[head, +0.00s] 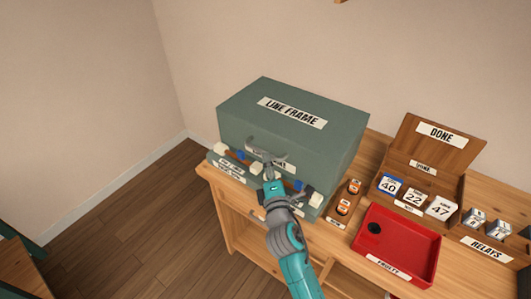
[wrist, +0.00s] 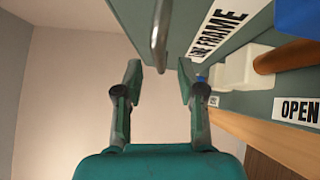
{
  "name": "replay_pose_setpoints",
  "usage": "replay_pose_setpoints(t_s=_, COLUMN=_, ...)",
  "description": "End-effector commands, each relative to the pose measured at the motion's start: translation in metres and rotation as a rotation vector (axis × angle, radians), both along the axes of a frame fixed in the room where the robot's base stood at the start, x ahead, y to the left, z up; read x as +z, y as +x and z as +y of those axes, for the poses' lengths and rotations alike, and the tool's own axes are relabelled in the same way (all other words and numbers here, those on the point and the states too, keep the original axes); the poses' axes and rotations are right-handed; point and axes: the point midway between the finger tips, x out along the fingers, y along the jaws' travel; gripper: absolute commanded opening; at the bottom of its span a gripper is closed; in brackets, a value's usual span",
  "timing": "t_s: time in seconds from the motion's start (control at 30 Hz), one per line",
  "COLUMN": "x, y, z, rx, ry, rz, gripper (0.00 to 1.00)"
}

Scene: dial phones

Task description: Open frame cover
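The line frame is a grey-green box (head: 345,115) on the wooden table, with a LINE FRAME label on its cover, which is shut. My gripper (head: 265,158) is at the front of the box and hides part of it. In the wrist view my gripper (wrist: 160,78) is open, its two fingers apart. A grey metal handle bar (wrist: 159,35) on the cover reaches down to between the fingertips, with a gap on both sides. I cannot tell how deep it sits between them. An OPEN label (wrist: 298,110) shows at the right of the wrist view.
White and blue blocks stick out along the box's front ledge. To its right are a small tray with orange-labelled parts (head: 343,207), a red FAULTY tray (head: 392,258), a wooden DONE box (head: 434,145) with numbered cards, and RELAYS (head: 496,228).

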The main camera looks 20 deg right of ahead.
Motion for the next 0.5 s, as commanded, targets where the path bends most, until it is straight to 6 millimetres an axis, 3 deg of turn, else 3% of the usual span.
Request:
replay_pose_setpoints(t_s=0.2, x=0.004, y=0.029, z=-0.005, rx=-0.001, ry=0.000, rz=-0.001, gripper=0.39)
replay_pose_setpoints(t_s=0.5, x=0.006, y=0.041, z=-0.006, rx=0.000, ry=0.000, rz=0.000, gripper=0.39)
